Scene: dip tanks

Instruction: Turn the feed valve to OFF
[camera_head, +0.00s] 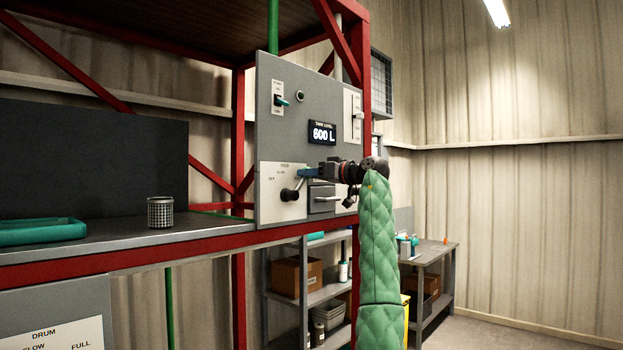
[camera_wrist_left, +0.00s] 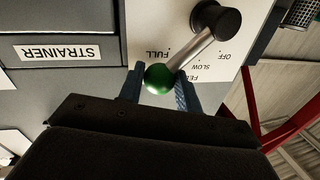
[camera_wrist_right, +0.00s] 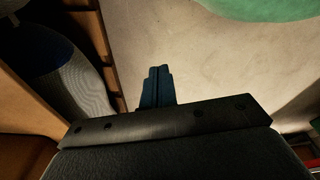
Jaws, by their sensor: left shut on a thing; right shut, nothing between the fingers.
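The feed valve is on a white plate (camera_head: 270,183) low on the grey panel (camera_head: 290,120). Its black hub (camera_wrist_left: 215,20) carries a silver lever (camera_wrist_left: 194,45) ending in a green knob (camera_wrist_left: 158,79). In the upside-down left wrist view the lever points between the FULL (camera_wrist_left: 158,54) and SLOW (camera_wrist_left: 205,67) marks, away from OFF (camera_wrist_left: 228,55). My left gripper (camera_head: 308,173) is shut on the green knob, one blue finger on each side. In the head view it hides the knob. My right gripper (camera_wrist_right: 159,70) is shut and empty, away from the valve.
A strainer drawer (camera_wrist_left: 60,50) with a handle sits beside the valve plate. The panel has a small switch (camera_head: 282,101) and a 600 L display (camera_head: 322,132). A mesh basket (camera_head: 160,212) and a teal tray (camera_head: 40,231) stand on the bench at left.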

